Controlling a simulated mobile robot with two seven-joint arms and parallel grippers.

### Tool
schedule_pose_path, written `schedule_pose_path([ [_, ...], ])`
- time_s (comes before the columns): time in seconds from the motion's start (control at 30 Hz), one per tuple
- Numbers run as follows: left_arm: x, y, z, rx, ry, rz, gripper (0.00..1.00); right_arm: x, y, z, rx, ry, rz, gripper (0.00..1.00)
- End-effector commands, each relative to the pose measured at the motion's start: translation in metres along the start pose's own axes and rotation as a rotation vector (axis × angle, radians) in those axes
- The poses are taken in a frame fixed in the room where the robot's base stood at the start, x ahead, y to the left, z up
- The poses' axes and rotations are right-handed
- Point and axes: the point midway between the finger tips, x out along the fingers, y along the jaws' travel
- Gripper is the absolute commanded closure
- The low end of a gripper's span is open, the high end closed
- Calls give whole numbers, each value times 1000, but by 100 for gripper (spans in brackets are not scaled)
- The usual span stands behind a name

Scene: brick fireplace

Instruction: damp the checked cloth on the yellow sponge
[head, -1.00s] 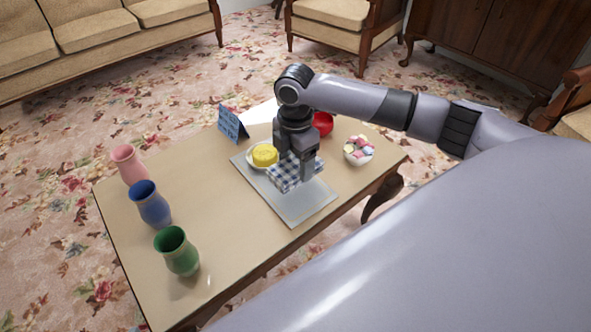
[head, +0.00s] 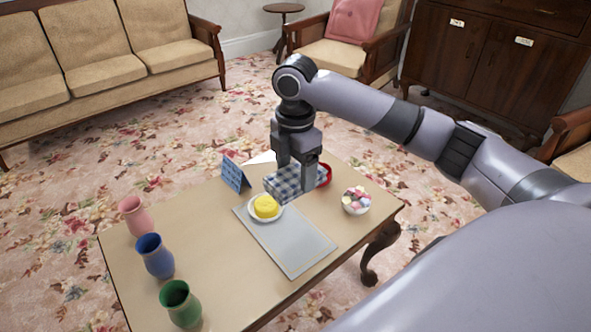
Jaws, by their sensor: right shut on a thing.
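The blue-and-white checked cloth (head: 286,184) is in the jaws of my right gripper (head: 298,178), above the table just behind and to the right of the yellow sponge. My right gripper is shut on it, and its fingers hide part of it. The yellow sponge (head: 265,206) sits on a small white dish (head: 253,217) at the far left end of the grey mat. The cloth appears apart from the sponge, though the height between them is hard to judge. My left gripper is not in view.
Pink (head: 136,216), blue (head: 154,257) and green (head: 181,304) vases line the table's left side. A blue folded card (head: 236,173) stands at the back. A red bowl (head: 325,174) is partly behind my gripper. A bowl of colourful pieces (head: 356,200) stands right.

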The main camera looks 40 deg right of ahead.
Motion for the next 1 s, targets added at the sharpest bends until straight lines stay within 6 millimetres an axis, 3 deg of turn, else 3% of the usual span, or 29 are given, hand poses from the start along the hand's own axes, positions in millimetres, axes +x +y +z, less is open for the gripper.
schedule_pose_path([
  [0.37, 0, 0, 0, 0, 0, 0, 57, -3, -2, -7, 95, 2, 4, 53],
  [1.0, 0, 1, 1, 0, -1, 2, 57, -18, -28, -57, 954, 10, 8, 53],
])
